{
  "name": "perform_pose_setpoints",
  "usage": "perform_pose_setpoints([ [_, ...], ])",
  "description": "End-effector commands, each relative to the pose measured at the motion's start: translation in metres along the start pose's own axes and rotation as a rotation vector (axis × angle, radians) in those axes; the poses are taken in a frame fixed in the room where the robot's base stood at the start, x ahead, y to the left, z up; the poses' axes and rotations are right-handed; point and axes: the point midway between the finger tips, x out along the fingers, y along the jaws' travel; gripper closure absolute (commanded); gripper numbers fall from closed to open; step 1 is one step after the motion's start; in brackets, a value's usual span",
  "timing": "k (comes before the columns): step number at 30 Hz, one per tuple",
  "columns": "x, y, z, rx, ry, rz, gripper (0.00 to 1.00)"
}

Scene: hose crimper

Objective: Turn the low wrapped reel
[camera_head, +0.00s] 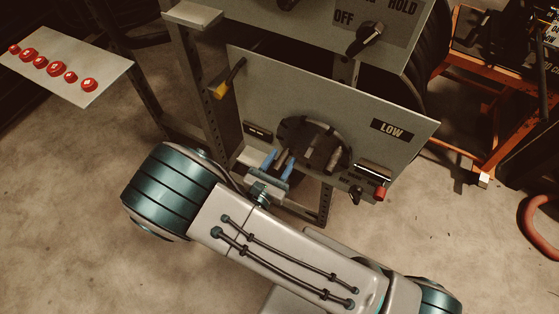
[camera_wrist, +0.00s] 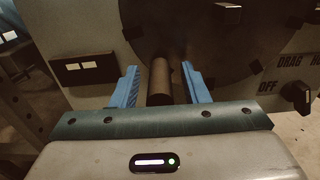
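The low reel is a dark round disc (camera_head: 300,132) on the grey panel marked LOW (camera_head: 392,131), with several stubby pegs standing out from its face. In the wrist view the dark disc (camera_wrist: 190,30) fills the top middle. My gripper (camera_head: 276,164) is in front of the disc's lower left part. In the wrist view its two blue fingers (camera_wrist: 160,88) stand on either side of a brown cylindrical peg (camera_wrist: 160,80). Narrow gaps show between the peg and the fingers, so the gripper looks open around it. The far end of the peg is in shadow.
A lever with a yellow end (camera_head: 220,90) sticks out at the panel's left edge. A black knob (camera_head: 357,193) and a red knob (camera_head: 380,193) sit at its lower right. An upper panel has an OFF/HOLD knob (camera_head: 369,36). A shelf with red knobs (camera_head: 70,65) is at left.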

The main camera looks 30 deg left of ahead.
Motion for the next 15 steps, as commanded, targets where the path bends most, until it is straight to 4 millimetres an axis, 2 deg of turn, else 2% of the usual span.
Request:
perform_pose_setpoints([
  [4, -0.003, 0.001, 0.000, 0.001, 0.000, 0.002, 0.59],
  [8, -0.017, 0.001, 0.001, 0.001, 0.000, 0.004, 0.59],
  [15, -0.071, 0.002, 0.001, 0.001, 0.001, 0.005, 0.59],
])
